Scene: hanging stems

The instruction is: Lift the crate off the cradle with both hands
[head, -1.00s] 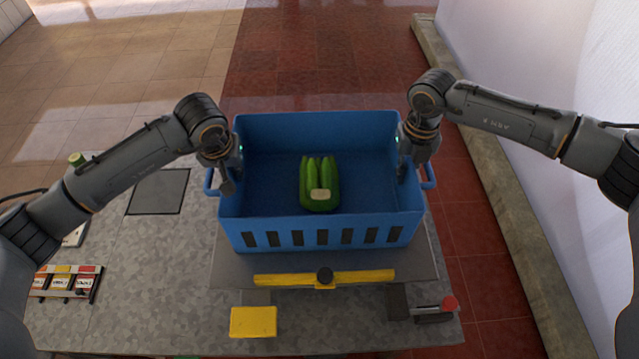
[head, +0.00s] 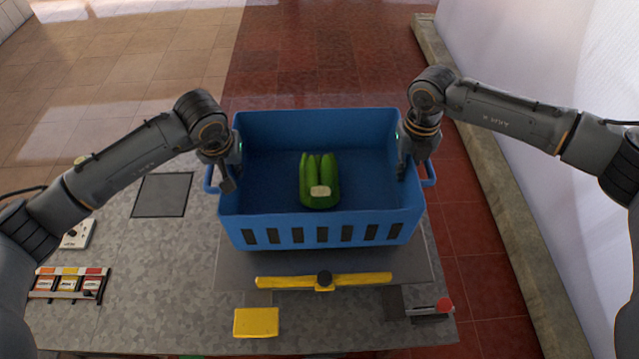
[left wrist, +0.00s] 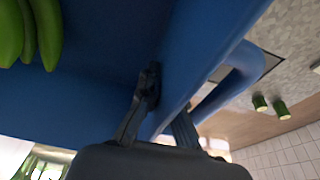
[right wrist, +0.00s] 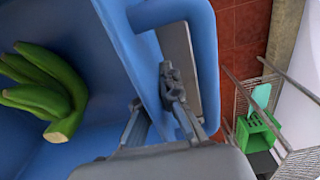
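The blue crate (head: 320,222) is in the middle of the head view, level, with a loop handle on each side. It holds a bunch of green bananas (head: 319,178). My left gripper (head: 228,184) is shut on its left side wall, with one finger inside and one outside by the handle, as the left wrist view (left wrist: 165,105) shows. My right gripper (head: 403,172) is shut the same way on the right wall; the right wrist view shows the fingers (right wrist: 155,108) astride it. The grey cradle plate (head: 320,266) lies below the crate, mostly hidden; the gap between them is hard to judge.
A yellow bar (head: 345,280) and a yellow block (head: 256,322) are in front on the grey table. A red-tipped lever (head: 443,306) is at front right, a switch panel (head: 68,284) at left. A wall stands at right. The floor beyond the crate is clear.

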